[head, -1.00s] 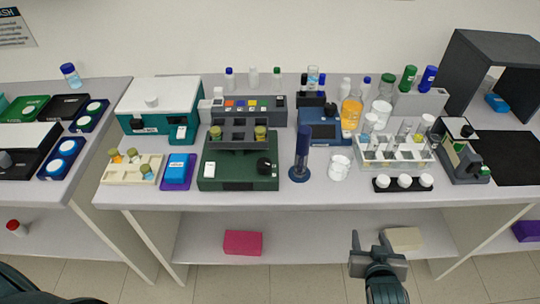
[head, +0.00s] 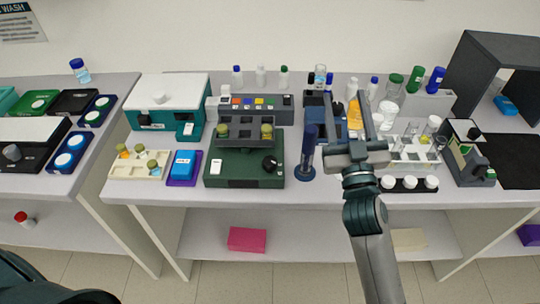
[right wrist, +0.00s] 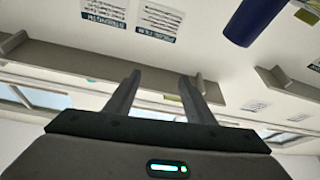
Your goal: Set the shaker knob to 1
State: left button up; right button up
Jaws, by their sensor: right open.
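The shaker is a dark green box (head: 243,180) on the middle bench, with a grey tube rack (head: 246,133) on top holding olive-capped vials. Its black knob (head: 269,164) is on the right of the top face, and a white switch (head: 215,167) is on the left. The knob's setting and marks are too small to read. My right gripper (head: 347,102) is up over the bench, to the right of the knob and apart from it. Its fingers are apart and empty, also in the right wrist view (right wrist: 160,84). My left gripper is out of view.
A dark blue upright post (head: 307,152) stands between the shaker and my right gripper. Behind the shaker is a grey unit with coloured buttons (head: 250,107). A blue block (head: 183,165) lies left of it. A strip of bench before the shaker is clear.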

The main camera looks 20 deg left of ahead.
jog(key=s+a+r+n+g+y, duration=0.3)
jog(key=a+r+n+y, duration=0.5)
jog(key=a+r+y, duration=0.2)
jog(key=s+a+r+n+g+y, duration=0.1)
jog(key=s+a+n+g, duration=0.7)
jog(key=n+g, duration=0.4)
jog(key=s+a+r+n+g, duration=0.1)
jog(key=s+a+n+g, duration=0.5)
jog(key=a+n+g, duration=0.6)
notch_tip(320, 180, down, 11)
jog(key=w+d+h, duration=0.1)
jog(key=d+h, duration=0.1)
jog(key=h, duration=0.8)
jog(key=w+d+m+t+h, duration=0.2)
jog(key=w+d+t+h, duration=0.4)
jog(key=w+d+h, duration=0.3)
jog(key=w+d, duration=0.2)
jog(key=d, duration=0.1)
jog(key=shift+d, duration=0.2)
jog(key=shift+f, duration=0.15)
